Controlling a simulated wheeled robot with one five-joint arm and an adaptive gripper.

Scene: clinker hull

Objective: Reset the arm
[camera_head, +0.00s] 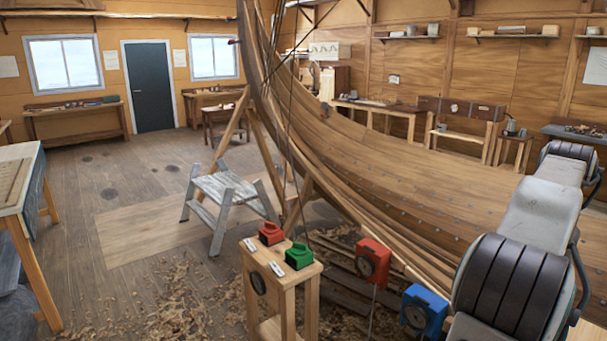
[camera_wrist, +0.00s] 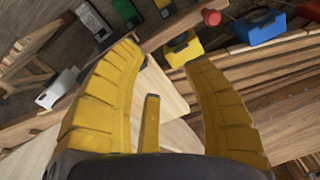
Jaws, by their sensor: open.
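My gripper (camera_wrist: 160,55) shows in the wrist view with its two yellow ribbed fingers spread apart. It is open, and nothing sits between the fingers. Pale wooden boards and a yellow box (camera_wrist: 183,48) show beyond the fingertips. In the head view my grey and white arm (camera_head: 540,215) reaches along the right side, in front of the wooden hull (camera_head: 400,175). The gripper itself is out of the head view.
A small wooden stand (camera_head: 283,290) bears a red device (camera_head: 271,234) and a green device (camera_head: 299,256). A red box (camera_head: 373,262) and a blue box (camera_head: 423,311) stand right of it. A grey step stool (camera_head: 228,195) is behind. Open floor lies at left, with shavings in front.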

